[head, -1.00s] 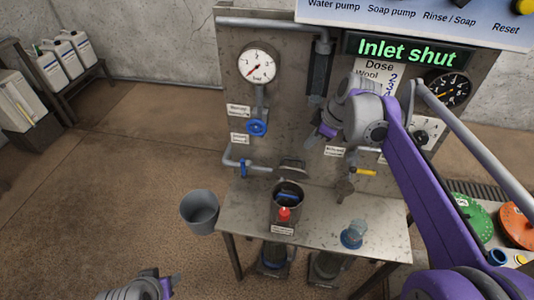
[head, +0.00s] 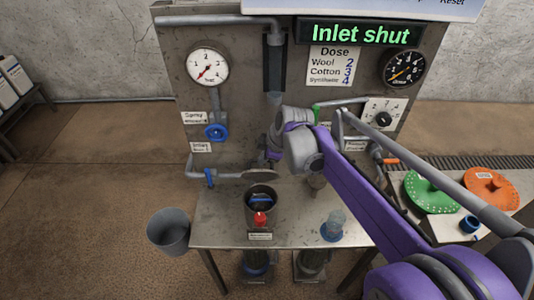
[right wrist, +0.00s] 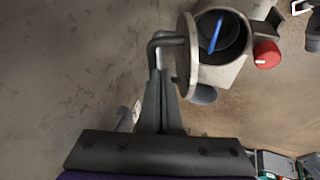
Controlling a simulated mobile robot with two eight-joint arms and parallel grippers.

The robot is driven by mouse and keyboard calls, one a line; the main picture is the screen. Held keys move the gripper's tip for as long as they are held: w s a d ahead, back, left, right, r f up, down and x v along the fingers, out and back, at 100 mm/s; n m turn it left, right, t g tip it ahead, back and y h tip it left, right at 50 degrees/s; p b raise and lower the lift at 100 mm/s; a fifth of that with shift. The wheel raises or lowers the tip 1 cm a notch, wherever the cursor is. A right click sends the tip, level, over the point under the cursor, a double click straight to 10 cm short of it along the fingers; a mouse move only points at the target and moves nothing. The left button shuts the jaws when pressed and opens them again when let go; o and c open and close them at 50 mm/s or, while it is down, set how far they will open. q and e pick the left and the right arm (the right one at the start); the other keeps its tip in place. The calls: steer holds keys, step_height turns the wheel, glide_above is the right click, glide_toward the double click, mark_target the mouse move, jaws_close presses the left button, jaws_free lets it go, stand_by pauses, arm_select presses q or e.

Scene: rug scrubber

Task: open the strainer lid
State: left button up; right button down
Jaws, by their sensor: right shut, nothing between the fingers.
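The strainer (head: 261,222) is a dark metal pot on the steel table, with a blue bar inside and a red knob on its front. Its mouth is uncovered. The round grey lid (head: 258,175) stands raised at the pot's back edge; in the right wrist view the lid (right wrist: 187,65) is seen nearly edge-on beside the open pot (right wrist: 228,70). A bent handle (right wrist: 160,40) sticks out from the lid. My right gripper (right wrist: 158,75) is shut and empty, its tips at the handle's end; I cannot tell whether they touch. It also shows in the head view (head: 272,155).
A panel with gauges and a blue spray valve (head: 216,132) rises behind the table (head: 290,233). A clear cup with a blue base (head: 332,228) stands right of the strainer. A grey bucket (head: 168,232) is at the left. Green (head: 430,191) and orange discs (head: 491,188) lie at the right.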

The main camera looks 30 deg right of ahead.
steer(key=shift+w+f, duration=0.15)
steer(key=shift+f, duration=0.15)
steer(key=shift+w, duration=0.1)
steer(key=shift+w+d+g+p, duration=0.25)
steer(key=shift+w+d, duration=0.1)
steer(key=shift+w, duration=0.2)
steer(key=shift+w+d+g+p, duration=0.1)
steer(key=shift+w+d+g, duration=0.2)
steer(key=shift+w, duration=0.2)
steer(key=shift+r, duration=0.1)
